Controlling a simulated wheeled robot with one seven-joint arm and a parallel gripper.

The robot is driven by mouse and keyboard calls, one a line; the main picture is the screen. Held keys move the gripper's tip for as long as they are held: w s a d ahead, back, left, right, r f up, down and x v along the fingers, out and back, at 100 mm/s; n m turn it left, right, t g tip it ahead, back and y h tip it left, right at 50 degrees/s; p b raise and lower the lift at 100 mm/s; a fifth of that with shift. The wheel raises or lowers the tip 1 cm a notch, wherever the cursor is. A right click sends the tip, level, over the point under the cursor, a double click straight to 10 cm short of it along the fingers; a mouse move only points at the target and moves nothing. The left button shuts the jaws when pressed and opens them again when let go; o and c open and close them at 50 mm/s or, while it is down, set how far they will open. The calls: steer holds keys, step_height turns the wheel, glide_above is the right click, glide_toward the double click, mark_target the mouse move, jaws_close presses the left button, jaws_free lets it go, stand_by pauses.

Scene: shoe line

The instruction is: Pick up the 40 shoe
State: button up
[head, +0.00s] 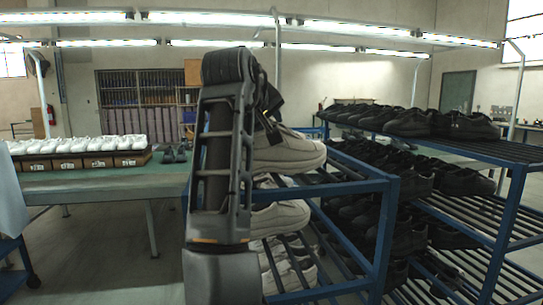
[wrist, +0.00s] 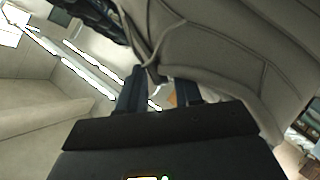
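A beige shoe (head: 288,152) shows in the head view right beside my arm, above the top rail of the near blue rack. Its left part is hidden behind my arm. No size number is readable on it. My gripper (head: 270,122) is at the upper left of this shoe, mostly hidden by my arm link. In the wrist view the same beige shoe (wrist: 225,50) fills the upper right, very close. My gripper's two dark fingers (wrist: 160,88) reach to its edge near a lace. Their tips are partly hidden, so I cannot tell whether they grip it.
More beige shoes (head: 280,218) sit on lower levels of the near blue rack (head: 345,188). Black shoes (head: 420,122) fill the blue rack (head: 480,152) at right. A green table (head: 95,180) at left holds white shoes (head: 80,145) on boxes and dark shoes (head: 175,154).

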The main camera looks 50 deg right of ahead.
steer(key=shift+c, duration=0.3)
jaws_close()
steer(key=shift+r, duration=0.1)
stand_by(0.4)
